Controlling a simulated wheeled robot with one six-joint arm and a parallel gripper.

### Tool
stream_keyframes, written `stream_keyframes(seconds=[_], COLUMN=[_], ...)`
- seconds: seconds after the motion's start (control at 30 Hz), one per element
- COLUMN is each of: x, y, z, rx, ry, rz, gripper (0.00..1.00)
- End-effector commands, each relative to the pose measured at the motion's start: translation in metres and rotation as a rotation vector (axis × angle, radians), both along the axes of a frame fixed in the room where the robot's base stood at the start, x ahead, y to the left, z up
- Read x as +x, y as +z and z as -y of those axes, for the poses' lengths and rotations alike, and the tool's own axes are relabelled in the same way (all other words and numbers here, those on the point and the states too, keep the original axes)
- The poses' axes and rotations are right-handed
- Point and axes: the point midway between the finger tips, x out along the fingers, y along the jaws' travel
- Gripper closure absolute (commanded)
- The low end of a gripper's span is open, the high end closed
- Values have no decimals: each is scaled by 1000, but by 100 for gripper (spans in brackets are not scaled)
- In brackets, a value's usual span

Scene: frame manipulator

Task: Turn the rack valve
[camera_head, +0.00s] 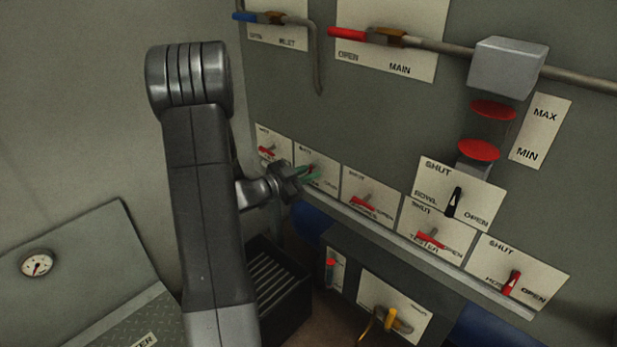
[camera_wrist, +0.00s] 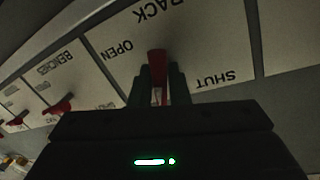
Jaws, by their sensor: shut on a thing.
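The rack valve's plate (camera_wrist: 180,40) shows upside down in the wrist view, with RACK, OPEN and SHUT printed on it. Its red handle (camera_wrist: 157,64) stands between the two dark fingers of my gripper (camera_wrist: 158,88), which are shut on it. The handle lies between the OPEN and SHUT words in this view; its exact angle is hard to tell. In the head view my gripper (camera_head: 303,175) reaches the second plate from the left (camera_head: 322,164) in the lower row. There the fingers hide most of the handle.
The benches valve (camera_head: 363,202) with its red lever is just right of the rack plate. Another red-levered valve (camera_head: 267,151) is close on the left. A ledge (camera_head: 400,248) runs below the row. A black slatted box (camera_head: 270,283) stands below my gripper.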

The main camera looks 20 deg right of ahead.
Motion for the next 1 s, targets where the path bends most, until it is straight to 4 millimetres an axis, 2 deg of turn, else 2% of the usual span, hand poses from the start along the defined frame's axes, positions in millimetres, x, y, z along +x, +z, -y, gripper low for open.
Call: stream_keyframes(seconds=[1.0], x=[-4], y=[-8], z=[1], rx=[364], ry=[0], rz=[881], gripper=[100])
